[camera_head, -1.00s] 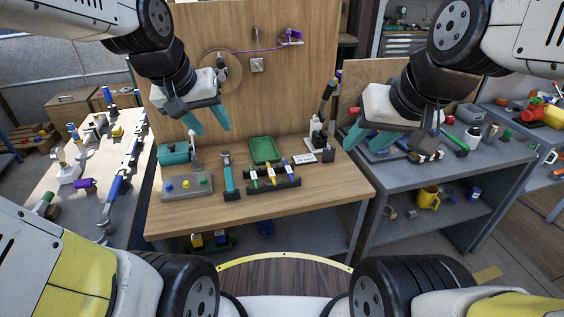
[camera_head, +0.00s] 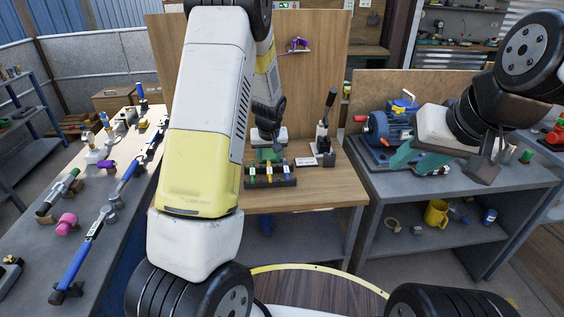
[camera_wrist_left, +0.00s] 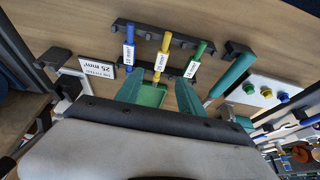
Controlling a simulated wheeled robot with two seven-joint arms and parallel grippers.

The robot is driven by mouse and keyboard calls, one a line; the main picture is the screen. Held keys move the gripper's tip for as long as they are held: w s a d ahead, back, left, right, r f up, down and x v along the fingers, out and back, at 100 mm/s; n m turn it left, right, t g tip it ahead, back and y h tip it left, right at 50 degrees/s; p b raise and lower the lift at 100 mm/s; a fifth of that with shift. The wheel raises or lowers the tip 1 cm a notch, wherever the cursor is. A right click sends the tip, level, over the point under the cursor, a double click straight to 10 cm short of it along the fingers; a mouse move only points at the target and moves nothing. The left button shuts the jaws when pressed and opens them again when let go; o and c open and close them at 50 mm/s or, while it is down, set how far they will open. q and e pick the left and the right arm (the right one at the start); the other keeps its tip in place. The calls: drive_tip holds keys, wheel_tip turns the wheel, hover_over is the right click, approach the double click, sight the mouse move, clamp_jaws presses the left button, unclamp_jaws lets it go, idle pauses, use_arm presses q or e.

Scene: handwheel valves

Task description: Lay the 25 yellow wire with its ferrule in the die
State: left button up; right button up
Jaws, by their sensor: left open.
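The yellow wire (camera_wrist_left: 162,55) with its white 25 label stands in a black rack (camera_wrist_left: 188,39) between a blue wire (camera_wrist_left: 129,46) and a green wire (camera_wrist_left: 197,60). The rack also shows in the head view (camera_head: 285,182). My right gripper (camera_head: 418,163) is open and empty over the right-hand bench.
A 25 mm² card (camera_head: 306,162) lies before the press. A blue motor (camera_head: 388,130) stands on the right-hand bench.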

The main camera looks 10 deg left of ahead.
sight(269, 169)
use_arm(q)
drive_tip(key=x, duration=0.6)
drive_tip(key=shift+f, duration=0.4)
clamp_jaws()
